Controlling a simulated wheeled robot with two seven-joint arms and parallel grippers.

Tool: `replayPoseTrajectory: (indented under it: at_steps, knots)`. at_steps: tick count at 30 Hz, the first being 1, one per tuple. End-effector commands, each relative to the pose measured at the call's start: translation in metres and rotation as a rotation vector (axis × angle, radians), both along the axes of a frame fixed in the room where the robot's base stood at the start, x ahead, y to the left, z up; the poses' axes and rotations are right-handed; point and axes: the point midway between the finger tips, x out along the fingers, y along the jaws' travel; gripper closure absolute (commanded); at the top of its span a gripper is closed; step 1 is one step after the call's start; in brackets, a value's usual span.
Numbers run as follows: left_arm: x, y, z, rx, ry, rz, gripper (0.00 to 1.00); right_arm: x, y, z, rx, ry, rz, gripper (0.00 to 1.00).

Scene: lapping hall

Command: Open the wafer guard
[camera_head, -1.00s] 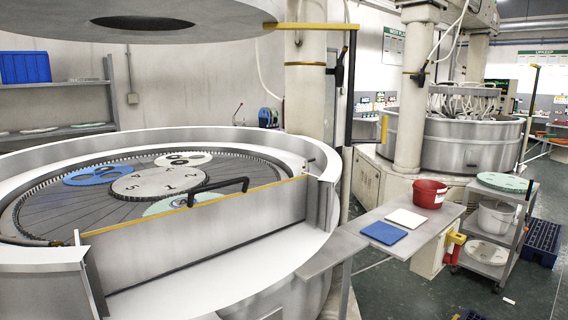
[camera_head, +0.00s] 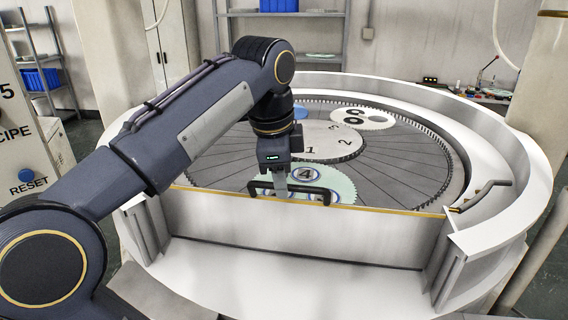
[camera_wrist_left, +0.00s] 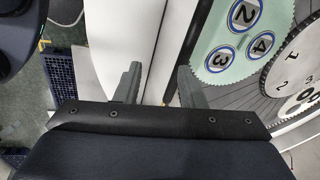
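The wafer guard (camera_head: 300,221) is an upright pale metal panel with a yellow top edge. It stands across the front gap of the round lapping machine's white rim. A black bar handle (camera_head: 322,191) sits at its top edge. My left gripper (camera_head: 281,190) points down at the handle, and its fingers partly overlap the bar in the head view. In the left wrist view the two grey fingers (camera_wrist_left: 160,84) are apart, with a pale surface behind the gap. Whether the handle lies between them cannot be told. My right gripper is not in view.
Behind the guard lies the lapping plate with a numbered centre disc (camera_head: 318,142) and a pale green carrier (camera_head: 340,181). The raised white rim (camera_head: 480,140) curves around it. A cabinet with a blue RESET button (camera_head: 26,175) stands at the left.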

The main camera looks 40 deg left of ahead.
Motion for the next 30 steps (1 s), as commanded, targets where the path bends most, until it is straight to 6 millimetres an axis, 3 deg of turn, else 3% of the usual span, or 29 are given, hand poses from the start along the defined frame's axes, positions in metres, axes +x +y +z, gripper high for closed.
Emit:
replayPoseTrajectory:
  at_steps: [1,3,8,11,21,30]
  knots:
    - [0.008,0.005,0.018,0.025,0.016,-0.04,0.64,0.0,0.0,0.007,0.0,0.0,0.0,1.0]
    - [0.014,0.011,0.031,0.051,0.039,-0.085,0.64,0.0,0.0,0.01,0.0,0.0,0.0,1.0]
    - [0.019,0.018,0.043,0.078,0.069,-0.139,0.64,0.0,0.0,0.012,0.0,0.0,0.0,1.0]
    - [0.02,0.02,0.036,0.083,0.076,-0.146,0.64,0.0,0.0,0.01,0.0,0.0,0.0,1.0]
    - [0.028,0.025,-0.015,0.081,0.074,-0.144,0.64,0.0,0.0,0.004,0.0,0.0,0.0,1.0]
    - [0.031,0.027,-0.031,0.081,0.071,-0.144,0.64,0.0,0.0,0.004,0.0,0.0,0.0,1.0]
